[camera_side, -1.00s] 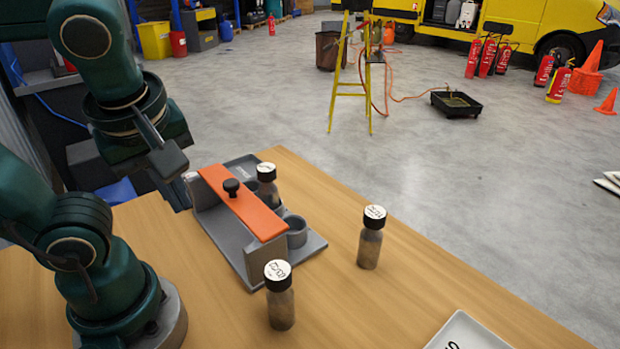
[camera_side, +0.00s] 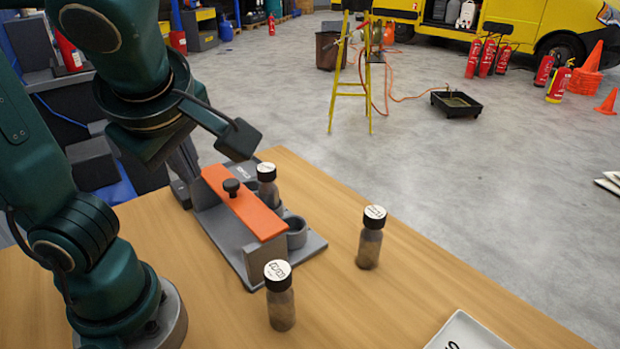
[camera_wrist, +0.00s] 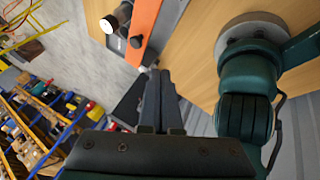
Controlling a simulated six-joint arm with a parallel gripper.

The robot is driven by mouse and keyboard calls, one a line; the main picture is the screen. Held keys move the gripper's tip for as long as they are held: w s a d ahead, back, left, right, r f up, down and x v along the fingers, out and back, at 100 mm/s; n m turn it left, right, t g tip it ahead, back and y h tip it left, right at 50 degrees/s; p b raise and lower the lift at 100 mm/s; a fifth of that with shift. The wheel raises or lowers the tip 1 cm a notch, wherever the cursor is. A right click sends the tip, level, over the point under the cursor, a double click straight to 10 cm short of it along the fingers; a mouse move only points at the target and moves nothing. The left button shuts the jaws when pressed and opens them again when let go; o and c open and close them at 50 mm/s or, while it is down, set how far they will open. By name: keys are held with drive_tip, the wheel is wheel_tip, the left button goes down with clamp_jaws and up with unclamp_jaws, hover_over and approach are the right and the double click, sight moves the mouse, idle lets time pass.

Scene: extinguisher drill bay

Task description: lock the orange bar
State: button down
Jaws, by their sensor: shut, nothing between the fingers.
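The orange bar (camera_side: 248,209) lies flat across the top of the grey rack (camera_side: 309,246), with a black knob (camera_side: 231,187) on it. It also shows in the wrist view (camera_wrist: 145,22), where its knob (camera_wrist: 136,42) is near the bar's end. My gripper (camera_side: 190,184) is shut and empty, pointing down at the bar's far left end. In the wrist view my gripper's fingertips (camera_wrist: 155,74) are just beyond that end, close to a small grey piece there. I cannot tell whether they touch it. The fingers partly hide this end in the side view.
A dark-capped bottle (camera_side: 267,187) stands in the rack behind the bar. Two similar bottles stand on the table, one in front (camera_side: 281,300) and one to the right (camera_side: 370,240). A white tray (camera_side: 467,334) is at the front right. An empty cup-like holder (camera_side: 297,232) is beside the bar.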

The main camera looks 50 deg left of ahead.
sight(238, 184)
drive_tip(key=w+a+f, duration=0.5)
drive_tip(key=a+f, duration=0.2)
drive_tip(key=f, duration=0.2)
drive_tip(key=shift+w, duration=0.4)
idle(0.4)
drive_tip(key=shift+w, duration=1.55)
drive_tip(key=shift+d, duration=0.1)
